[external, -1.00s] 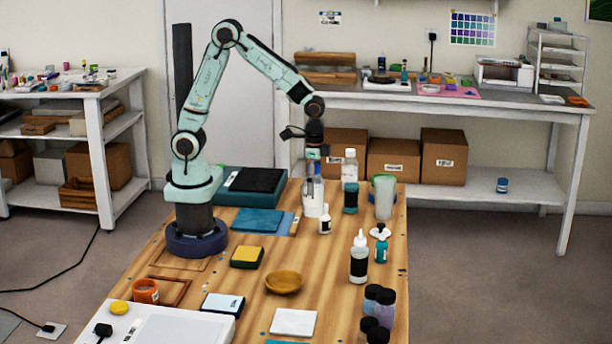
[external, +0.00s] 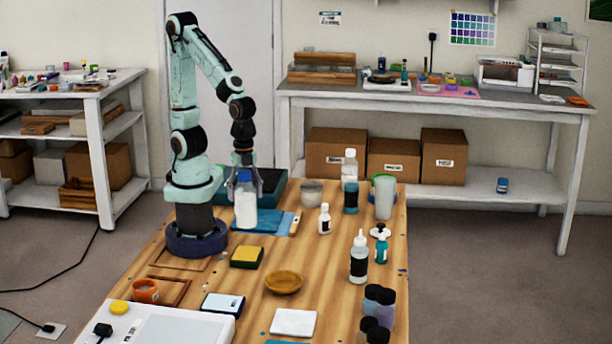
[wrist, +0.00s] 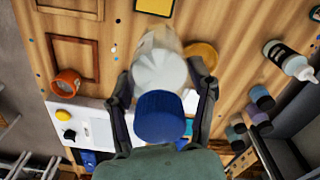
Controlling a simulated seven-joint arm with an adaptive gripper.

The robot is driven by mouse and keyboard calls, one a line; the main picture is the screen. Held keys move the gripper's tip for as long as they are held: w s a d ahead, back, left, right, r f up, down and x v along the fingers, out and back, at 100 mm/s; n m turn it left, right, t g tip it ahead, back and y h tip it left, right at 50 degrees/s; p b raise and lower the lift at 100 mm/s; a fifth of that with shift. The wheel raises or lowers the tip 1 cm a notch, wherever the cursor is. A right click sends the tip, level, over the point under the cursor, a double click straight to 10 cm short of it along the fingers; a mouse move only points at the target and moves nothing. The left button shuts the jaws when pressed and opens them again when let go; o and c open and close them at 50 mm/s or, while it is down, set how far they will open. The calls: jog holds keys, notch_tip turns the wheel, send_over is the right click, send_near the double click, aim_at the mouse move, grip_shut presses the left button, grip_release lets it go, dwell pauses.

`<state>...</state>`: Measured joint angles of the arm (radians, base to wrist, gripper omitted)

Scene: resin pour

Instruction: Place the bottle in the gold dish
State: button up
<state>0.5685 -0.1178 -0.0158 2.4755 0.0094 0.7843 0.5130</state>
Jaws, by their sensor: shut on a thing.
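A clear bottle with white contents and a blue cap (external: 246,210) is upright in my gripper (external: 245,182), in front of my base's right side in the external view. The fingers are shut on the bottle near its cap. The wrist view shows the bottle (wrist: 158,68) between both fingers (wrist: 163,88), with the blue cap nearest the camera. The gold dish (external: 284,282) lies on the table, nearer the external camera and right of the bottle; it looks empty. In the wrist view the dish (wrist: 205,54) is partly hidden by the bottle and a finger.
A yellow-topped sponge block (external: 247,257) lies left of the dish. A dark-labelled dropper bottle (external: 359,260) and several dark-capped jars (external: 378,300) stand to its right. A white tile (external: 293,322) lies in front. A grey cup (external: 312,193) stands farther back.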

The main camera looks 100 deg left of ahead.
jog(key=shift+w+d+f, duration=1.1)
jog(key=shift+w+f, duration=0.55)
jog(key=shift+f, duration=0.35)
jog(key=shift+w+d+f, duration=1.05)
jog(key=shift+w+f, duration=0.6)
jog(key=shift+f, duration=0.35)
jog(key=shift+w+d+f, duration=1.1)
jog(key=shift+w+f, duration=0.55)
jog(key=shift+f, duration=0.35)
jog(key=shift+f, duration=0.1)
jog(key=o, duration=1.2)
